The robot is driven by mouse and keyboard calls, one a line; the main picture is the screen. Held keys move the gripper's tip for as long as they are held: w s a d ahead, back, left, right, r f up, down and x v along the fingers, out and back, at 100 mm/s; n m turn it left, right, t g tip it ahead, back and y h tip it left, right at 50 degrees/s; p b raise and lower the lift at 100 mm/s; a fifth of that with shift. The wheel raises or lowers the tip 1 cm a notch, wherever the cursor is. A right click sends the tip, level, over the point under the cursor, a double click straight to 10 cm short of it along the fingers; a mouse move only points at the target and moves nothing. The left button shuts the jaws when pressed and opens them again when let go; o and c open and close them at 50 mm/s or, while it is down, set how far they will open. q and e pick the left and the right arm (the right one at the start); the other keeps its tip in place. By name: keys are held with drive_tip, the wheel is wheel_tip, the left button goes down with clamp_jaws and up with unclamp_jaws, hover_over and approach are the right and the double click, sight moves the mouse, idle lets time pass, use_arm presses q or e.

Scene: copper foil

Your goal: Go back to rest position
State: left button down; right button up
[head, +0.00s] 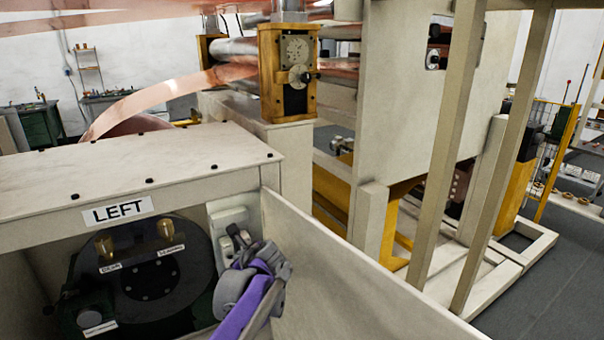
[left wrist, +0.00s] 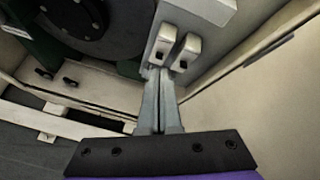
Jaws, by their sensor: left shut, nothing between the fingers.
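My left gripper (head: 236,240), grey with a purple arm link, is inside the open cabinet marked LEFT (head: 118,211). Its fingers are close to a pale switch box (head: 230,215) on the cabinet's right side. In the left wrist view the two grey fingers (left wrist: 160,78) lie together, shut and empty. Their tips are just below two pale levers (left wrist: 174,46) on that box; I cannot tell whether they touch. My right gripper is not in view.
A dark round unit (head: 150,275) with two brass knobs fills the cabinet's left. The open door panel (head: 340,275) stands close right of my left arm. Pale posts (head: 445,150) rise farther right. Grey floor (head: 560,270) is clear at far right.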

use_arm(q)
drive_tip(key=s+d+f+n+g+h, duration=0.1)
drive_tip(key=s+f+n+h, duration=0.1)
drive_tip(key=s+f+n, duration=0.3)
drive_tip(key=s+d+f+n+g+h, duration=0.1)
drive_tip(key=s+f+n, duration=0.4)
drive_tip(key=s+n, duration=0.6)
drive_tip(key=s+d+f+n+g+h, duration=0.1)
drive_tip(key=s+f+n+h, duration=0.2)
drive_tip(key=s+n, duration=0.5)
drive_tip(key=s+f, duration=0.1)
drive_tip(key=s, duration=1.2)
drive_tip(key=shift+s+f+g+h, duration=0.15)
drive_tip(key=shift+f+g+h, duration=0.25)
